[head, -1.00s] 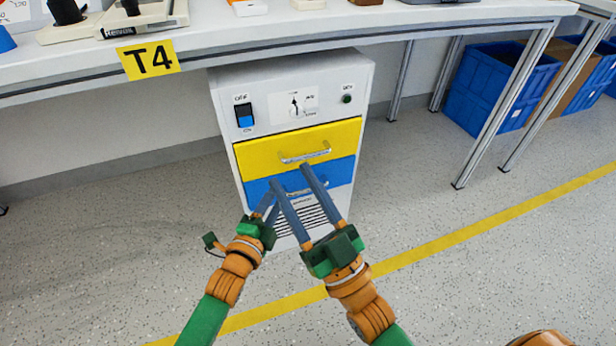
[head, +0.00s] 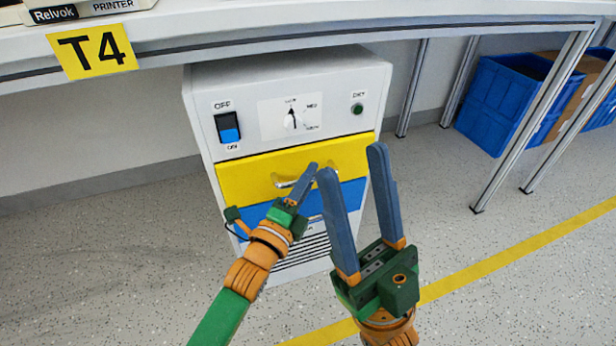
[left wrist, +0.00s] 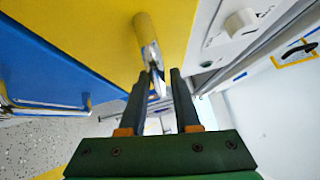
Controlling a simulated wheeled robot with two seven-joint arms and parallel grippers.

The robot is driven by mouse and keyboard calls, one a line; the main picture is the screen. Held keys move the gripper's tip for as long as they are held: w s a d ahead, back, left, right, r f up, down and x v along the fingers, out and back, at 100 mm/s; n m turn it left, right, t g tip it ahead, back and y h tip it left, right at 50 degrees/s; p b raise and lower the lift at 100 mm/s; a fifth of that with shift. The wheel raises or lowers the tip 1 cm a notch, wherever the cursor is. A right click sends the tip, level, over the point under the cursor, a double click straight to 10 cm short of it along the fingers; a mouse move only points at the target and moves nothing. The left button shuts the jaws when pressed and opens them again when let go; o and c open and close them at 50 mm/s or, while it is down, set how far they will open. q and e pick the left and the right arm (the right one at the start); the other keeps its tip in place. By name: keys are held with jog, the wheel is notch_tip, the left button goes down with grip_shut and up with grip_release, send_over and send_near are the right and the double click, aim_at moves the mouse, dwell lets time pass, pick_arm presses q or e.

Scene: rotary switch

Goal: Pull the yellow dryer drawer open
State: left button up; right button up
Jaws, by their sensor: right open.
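The yellow drawer (head: 240,180) is the upper one in the white dryer cabinet, and it looks flush with the front. Its curved metal handle (head: 284,182) is partly covered by my left gripper (head: 308,178). In the left wrist view the handle (left wrist: 149,40) reaches down towards the gap between my left fingers (left wrist: 155,85). Those fingers stand apart, one on each side of the handle's end; I cannot tell whether either touches it. My right gripper (head: 350,162) is open and empty, in front of the dryer's right side.
A blue drawer (head: 355,192) sits just below the yellow one. A switch (head: 228,128), a dial (head: 292,120) and a green button (head: 357,109) are above. A table (head: 300,30) marked T4 overhangs the dryer. Blue crates (head: 500,100) stand at right; the front floor is clear.

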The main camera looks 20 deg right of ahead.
pick_arm(q)
grip_shut()
dwell(1.2)
